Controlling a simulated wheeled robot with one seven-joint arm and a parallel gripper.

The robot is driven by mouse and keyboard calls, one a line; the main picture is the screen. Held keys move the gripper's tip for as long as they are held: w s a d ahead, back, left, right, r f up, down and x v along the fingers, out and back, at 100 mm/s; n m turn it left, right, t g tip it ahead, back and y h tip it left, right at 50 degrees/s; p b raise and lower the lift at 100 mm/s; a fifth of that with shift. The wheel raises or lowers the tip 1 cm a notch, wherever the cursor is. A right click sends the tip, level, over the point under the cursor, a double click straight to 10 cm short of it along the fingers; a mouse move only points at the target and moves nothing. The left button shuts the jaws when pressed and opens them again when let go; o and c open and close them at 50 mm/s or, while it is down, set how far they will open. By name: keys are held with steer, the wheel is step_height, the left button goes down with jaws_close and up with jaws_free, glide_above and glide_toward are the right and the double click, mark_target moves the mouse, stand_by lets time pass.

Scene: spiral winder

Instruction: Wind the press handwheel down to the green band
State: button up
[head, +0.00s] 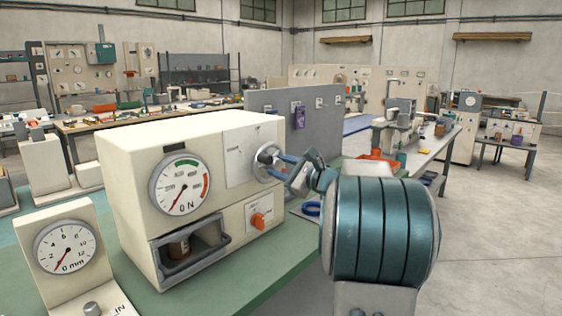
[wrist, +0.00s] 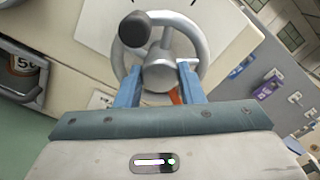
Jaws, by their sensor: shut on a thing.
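The press is a cream box with a grey handwheel (head: 266,157) on the right of its front. Its round dial (head: 180,184), marked N, has a green band (head: 187,162) at the top and a red band at the right. The red needle points to the lower left, near the 0. My gripper (head: 279,164) is at the handwheel. In the wrist view its blue fingers (wrist: 158,82) lie on either side of the wheel's hub, shut on the handwheel (wrist: 203,48). The wheel's dark knob (wrist: 134,29) is at the upper left, outside the fingers.
An orange knob (head: 259,220) is below the handwheel. An open bay (head: 190,250) with a brown item inside is at the press's lower left. A mm dial (head: 66,246) stands at the left. A grey panel (head: 300,118) rises behind the press.

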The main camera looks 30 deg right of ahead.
steer(key=m+p, duration=0.5)
steer(key=m, duration=0.1)
steer(key=shift+r+m, duration=0.15)
steer(key=shift+m, duration=0.15)
steer(key=m+p, duration=0.4)
steer(key=shift+f+m, duration=0.25)
steer(key=shift+m, duration=0.05)
steer(key=o, duration=1)
steer(key=shift+r, duration=0.1)
steer(key=b+v, duration=0.1)
steer(key=v, duration=1.3)
